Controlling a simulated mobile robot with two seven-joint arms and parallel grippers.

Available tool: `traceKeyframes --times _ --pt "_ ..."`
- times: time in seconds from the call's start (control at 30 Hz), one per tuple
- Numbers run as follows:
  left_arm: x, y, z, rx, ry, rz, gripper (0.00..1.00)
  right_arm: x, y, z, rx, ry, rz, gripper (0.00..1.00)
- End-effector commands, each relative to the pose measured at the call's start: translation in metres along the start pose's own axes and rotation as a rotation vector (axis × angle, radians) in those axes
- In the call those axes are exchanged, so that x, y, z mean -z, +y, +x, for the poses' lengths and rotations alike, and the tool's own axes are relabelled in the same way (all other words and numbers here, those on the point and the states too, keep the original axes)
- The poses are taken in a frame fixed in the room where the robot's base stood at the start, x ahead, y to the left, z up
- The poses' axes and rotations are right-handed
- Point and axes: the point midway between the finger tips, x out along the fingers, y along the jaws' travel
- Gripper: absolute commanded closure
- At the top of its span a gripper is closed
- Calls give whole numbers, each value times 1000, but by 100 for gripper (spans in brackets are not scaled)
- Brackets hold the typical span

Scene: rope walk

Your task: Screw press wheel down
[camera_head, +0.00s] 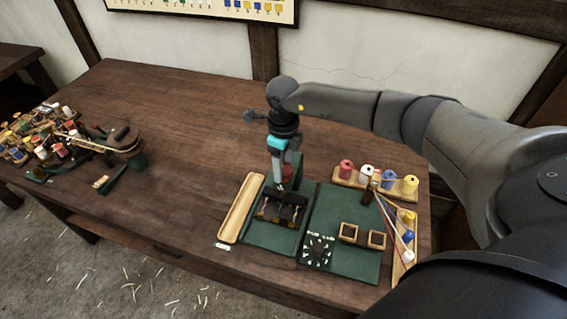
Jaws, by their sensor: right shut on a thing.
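My right gripper (282,185) comes down from the right arm and points at the table, over the back of a green mat (265,238). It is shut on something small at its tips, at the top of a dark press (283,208). The press wheel itself is mostly hidden by the fingers and too small to make out. The press stands on the mat, with darker posts at its sides. My left gripper is not in view.
A pale wooden tray (240,208) lies left of the press. A second green mat (345,270) with two small wooden frames is to the right. Thread spools (367,170) stand behind it. More spools and tools crowd the left (60,150). The table's middle left is clear.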

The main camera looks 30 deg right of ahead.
Motion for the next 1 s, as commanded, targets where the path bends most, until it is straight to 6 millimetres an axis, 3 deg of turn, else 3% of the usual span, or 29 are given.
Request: traceKeyframes --times 0.3,0.83,0.87,1.0 --pt "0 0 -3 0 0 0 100 0 -1 -1 2 -1 113 94" --pt "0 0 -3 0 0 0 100 -1 -1 -1 1 -2 135 94" --pt "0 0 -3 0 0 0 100 -1 -1 -1 1 -2 134 35" --pt "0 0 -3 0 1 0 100 0 -1 -1 1 -2 133 20"
